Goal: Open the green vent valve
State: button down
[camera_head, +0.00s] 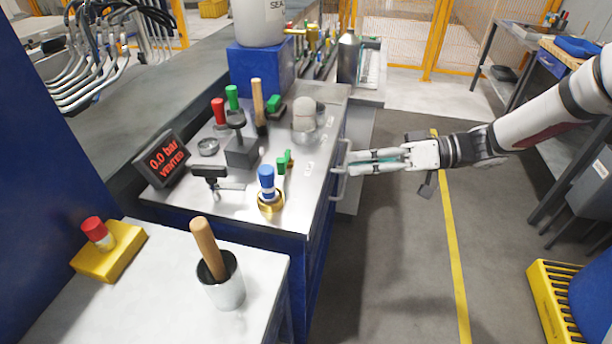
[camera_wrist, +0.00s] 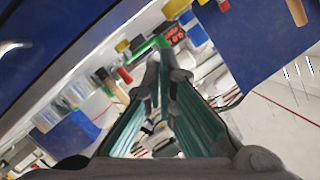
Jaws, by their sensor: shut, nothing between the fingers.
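A small green valve handle (camera_head: 285,161) stands on the steel bench top, close to the right edge. Another green handle (camera_head: 274,104) is further back, beside a wooden stick. I cannot tell from labels which is the vent valve. My gripper (camera_head: 352,163) reaches in from the right, just outside the bench edge by a metal pull handle (camera_head: 340,172). Whether it touches that handle is unclear. In the wrist view, my gripper's teal fingers (camera_wrist: 164,68) come together with nothing between them. A green handle (camera_wrist: 147,47) shows just beyond the tips, apparently with brass beside it.
A display (camera_head: 167,160) reads 0.0 bar VENTED. A blue-topped brass fitting (camera_head: 268,190), red (camera_head: 218,111) and green (camera_head: 232,97) knobs and a grey dome (camera_head: 305,118) crowd the bench top.

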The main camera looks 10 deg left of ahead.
jog(key=w+d+f+n+g+y+b, duration=0.1)
jog(key=w+f+n+b, duration=0.1)
jog(key=n, duration=0.3)
jog(key=n+g+y+b, duration=0.1)
jog(key=n+b, duration=0.1)
jog(key=n, duration=0.2)
send_near(283, 168)
jog(key=x, duration=0.6)
jog(key=shift+w+a, duration=0.1)
jog(key=shift+a, duration=0.2)
jog(key=shift+a, duration=0.1)
jog(key=shift+s+a+b, duration=0.4)
jog(key=shift+a+b, duration=0.15)
jog(key=shift+a, duration=0.05)
